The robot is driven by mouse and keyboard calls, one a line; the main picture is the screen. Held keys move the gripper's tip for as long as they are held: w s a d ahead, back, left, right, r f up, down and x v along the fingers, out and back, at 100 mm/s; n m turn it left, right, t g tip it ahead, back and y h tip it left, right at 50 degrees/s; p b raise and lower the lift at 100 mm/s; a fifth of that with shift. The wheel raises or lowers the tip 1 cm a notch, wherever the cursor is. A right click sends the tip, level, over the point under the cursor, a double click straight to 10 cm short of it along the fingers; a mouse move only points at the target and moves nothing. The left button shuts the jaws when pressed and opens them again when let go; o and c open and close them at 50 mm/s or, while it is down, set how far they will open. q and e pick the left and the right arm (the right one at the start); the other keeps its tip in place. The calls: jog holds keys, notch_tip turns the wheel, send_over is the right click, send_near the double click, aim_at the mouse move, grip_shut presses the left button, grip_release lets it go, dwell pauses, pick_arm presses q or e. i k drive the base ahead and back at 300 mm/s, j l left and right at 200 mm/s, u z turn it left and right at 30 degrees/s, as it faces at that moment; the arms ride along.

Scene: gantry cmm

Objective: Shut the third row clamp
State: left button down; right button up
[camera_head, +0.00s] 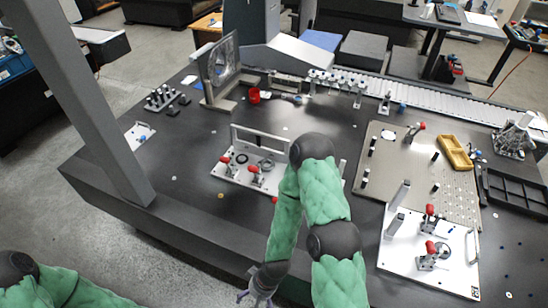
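Several red-handled toggle clamps are in view. On the centre white fixture plate (237,179) stand a left clamp (226,165) and a right clamp (255,175). The right white plate (402,252) carries a rear clamp (429,217) and a front clamp (430,255). Another clamp (413,132) is on the beige perforated plate (393,161). I cannot tell which is the third row clamp, nor surely which clamps are open. My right gripper (258,297) hangs at the bottom edge, away from all clamps; its fingers are small and partly cut off. My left gripper is out of view; only its arm shows.
My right arm covers part of the centre plate and the table between the plates. A grey gantry post stands at left.

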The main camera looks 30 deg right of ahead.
aim_at(251, 169)
jog(key=k+z, duration=0.1)
jog(key=z, duration=0.25)
jog(key=k+l+z, duration=0.1)
jog(key=z, duration=0.25)
